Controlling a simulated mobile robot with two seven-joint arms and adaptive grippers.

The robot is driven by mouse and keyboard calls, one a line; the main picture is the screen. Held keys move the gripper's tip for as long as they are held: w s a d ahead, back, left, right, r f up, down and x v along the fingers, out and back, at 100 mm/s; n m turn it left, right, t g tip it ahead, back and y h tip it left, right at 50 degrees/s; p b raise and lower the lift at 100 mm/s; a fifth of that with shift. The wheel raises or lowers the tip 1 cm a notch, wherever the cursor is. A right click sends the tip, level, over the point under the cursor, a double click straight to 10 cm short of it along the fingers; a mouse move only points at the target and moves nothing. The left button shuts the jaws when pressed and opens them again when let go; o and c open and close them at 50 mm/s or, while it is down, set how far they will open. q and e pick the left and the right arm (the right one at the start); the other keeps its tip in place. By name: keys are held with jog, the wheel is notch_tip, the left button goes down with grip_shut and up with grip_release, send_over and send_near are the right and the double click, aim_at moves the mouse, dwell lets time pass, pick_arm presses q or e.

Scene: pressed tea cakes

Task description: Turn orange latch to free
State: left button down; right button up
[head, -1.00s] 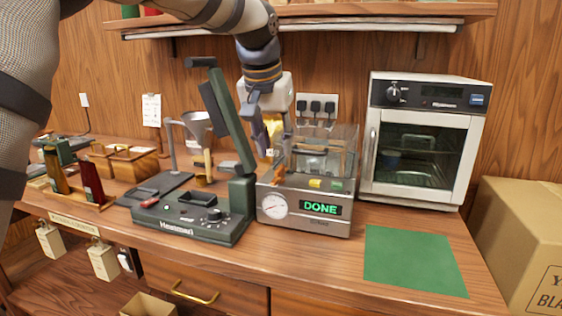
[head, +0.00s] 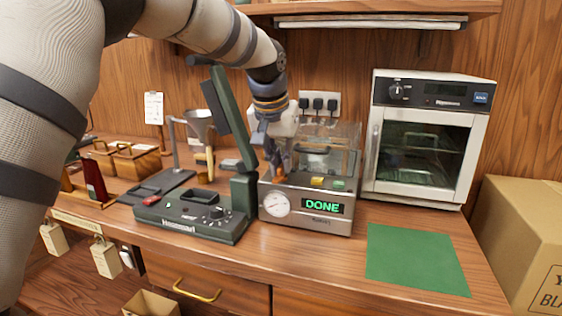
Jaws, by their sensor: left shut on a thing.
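The steel machine (head: 307,205) with a clear lid (head: 335,140), a round gauge and a lit "DONE" display stands mid-counter. The small orange latch (head: 279,174) is at the left front of its top. My left gripper (head: 279,163) comes down from above onto the latch and is shut on it. The fingers hide part of the latch, so its exact angle cannot be told. My right gripper is not in view.
A dark green press (head: 190,222) with a raised arm stands close on the left. A white oven (head: 425,140) stands on the right. A green mat (head: 417,260) lies clear at the front right. A cardboard box (head: 520,240) is at the far right.

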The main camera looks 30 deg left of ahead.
pick_arm(q)
jog(key=m+h, duration=0.2)
jog(key=m, duration=0.3)
jog(key=shift+a, duration=0.15)
jog(key=m+h, duration=0.1)
jog(key=m, duration=0.1)
jog(key=shift+w+a+m, duration=0.1)
jog(key=shift+m, duration=0.2)
jog(key=m+g+h+b, duration=0.1)
jog(key=m, duration=0.2)
jog(key=shift+f, duration=0.15)
jog(key=shift+m+g+h+b, duration=0.3)
jog(key=shift+m, duration=1)
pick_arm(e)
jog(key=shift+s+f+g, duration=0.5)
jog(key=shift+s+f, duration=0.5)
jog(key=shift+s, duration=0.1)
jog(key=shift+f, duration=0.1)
pick_arm(q)
jog(key=c, duration=1.7)
grip_release()
